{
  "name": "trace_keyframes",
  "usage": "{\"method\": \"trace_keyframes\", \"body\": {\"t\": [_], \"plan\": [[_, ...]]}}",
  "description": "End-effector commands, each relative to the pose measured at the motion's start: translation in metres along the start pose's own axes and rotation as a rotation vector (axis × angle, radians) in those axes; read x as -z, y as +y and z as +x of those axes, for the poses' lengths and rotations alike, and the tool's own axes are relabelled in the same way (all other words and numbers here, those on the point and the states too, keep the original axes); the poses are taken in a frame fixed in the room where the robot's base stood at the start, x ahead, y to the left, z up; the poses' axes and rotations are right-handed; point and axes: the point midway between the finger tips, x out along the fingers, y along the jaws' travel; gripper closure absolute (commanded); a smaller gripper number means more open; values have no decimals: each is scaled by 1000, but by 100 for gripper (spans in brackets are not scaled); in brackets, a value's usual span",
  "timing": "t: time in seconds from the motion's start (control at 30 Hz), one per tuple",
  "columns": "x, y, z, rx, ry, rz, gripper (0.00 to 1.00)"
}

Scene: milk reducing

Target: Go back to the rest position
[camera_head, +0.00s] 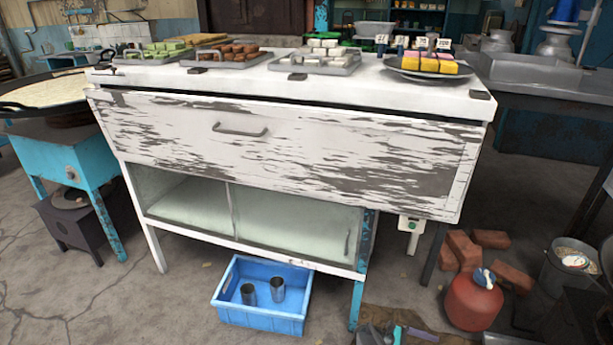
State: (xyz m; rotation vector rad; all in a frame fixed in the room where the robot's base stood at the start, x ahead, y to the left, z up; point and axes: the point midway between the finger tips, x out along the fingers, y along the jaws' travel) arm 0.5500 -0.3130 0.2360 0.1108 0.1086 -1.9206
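My gripper cannot be made out in this view. A worn white counter (290,140) with one closed drawer and a glass-fronted cabinet below fills the middle of the view. The drawer has a grey handle (239,130). On the counter top stand trays of sweets: a tray of green pieces (165,48), a tray of brown pieces (229,52), a tray of white pieces (318,57), and a round plate with yellow, orange and pink pieces (430,64).
A wide pan (50,93) of pale milk sits on a blue stand (62,152) at left. A blue crate (262,320) with two metal cups is on the floor. Floor at lower left is clear.

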Motion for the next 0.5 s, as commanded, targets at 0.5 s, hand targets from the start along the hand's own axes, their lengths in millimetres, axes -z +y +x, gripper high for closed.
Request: {"method": "trace_keyframes", "body": {"t": [0.5], "plan": [[-67,-124,-53,143,304,90,0]]}}
